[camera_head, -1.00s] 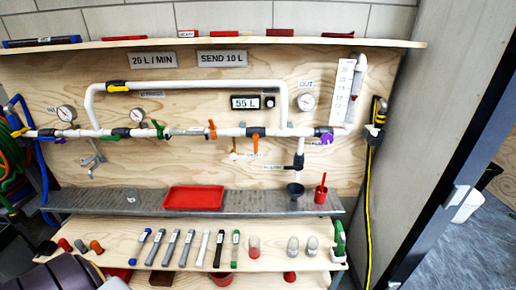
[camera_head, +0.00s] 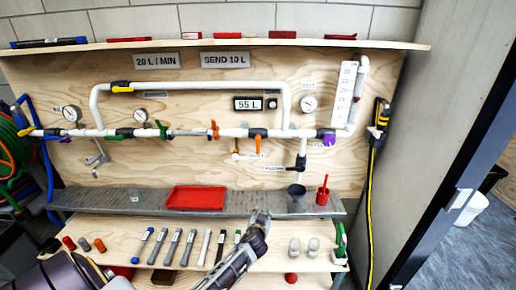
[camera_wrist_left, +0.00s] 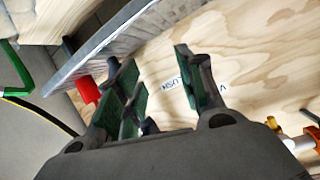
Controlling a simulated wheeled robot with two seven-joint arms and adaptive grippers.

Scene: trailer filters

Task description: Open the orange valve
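Two orange handles sit on the white pipe run on the wooden board. A small orange valve handle (camera_head: 214,130) stands at the middle of the pipe, and a larger orange valve handle (camera_head: 257,144) hangs below a dark fitting to its right. My left gripper (camera_head: 261,217) is in front of the lower shelf, well below both handles and touching neither. In the left wrist view the gripper (camera_wrist_left: 165,95) has its fingers apart with nothing between them. An orange part (camera_wrist_left: 312,133) on a white pipe shows at that view's right edge. My right gripper is not in view.
A grey ledge (camera_head: 110,201) carries a red tray (camera_head: 196,198), a dark funnel (camera_head: 297,191) and a red cup (camera_head: 322,195). Several marker-like tubes lie on the shelf below. A yellow handle (camera_wrist_left: 272,123) sticks out near the pipe.

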